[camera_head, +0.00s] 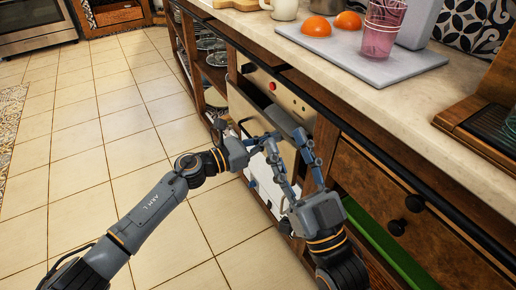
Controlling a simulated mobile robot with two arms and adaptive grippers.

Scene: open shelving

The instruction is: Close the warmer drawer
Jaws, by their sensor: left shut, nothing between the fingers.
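The warmer drawer (246,107) appears to be the cream-fronted unit under the counter, below a cream panel with a red button (272,87). A dark gap shows behind its front edge, so it looks at least partly open. My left gripper (273,137) comes in from the left, shut and empty, in front of this unit. My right gripper (284,140) reaches up from the lower right with its two fingers spread apart and nothing between them. The fingers of both grippers overlap in view and hide part of the drawer front; I cannot tell whether they touch it.
A stone counter (450,105) overhangs on the right, with a grey board (405,66), orange halves (316,26) and a pink glass (381,30). A wooden drawer with dark knobs (397,227) is at right. Open shelves with dishes stand behind. The tiled floor at left is clear.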

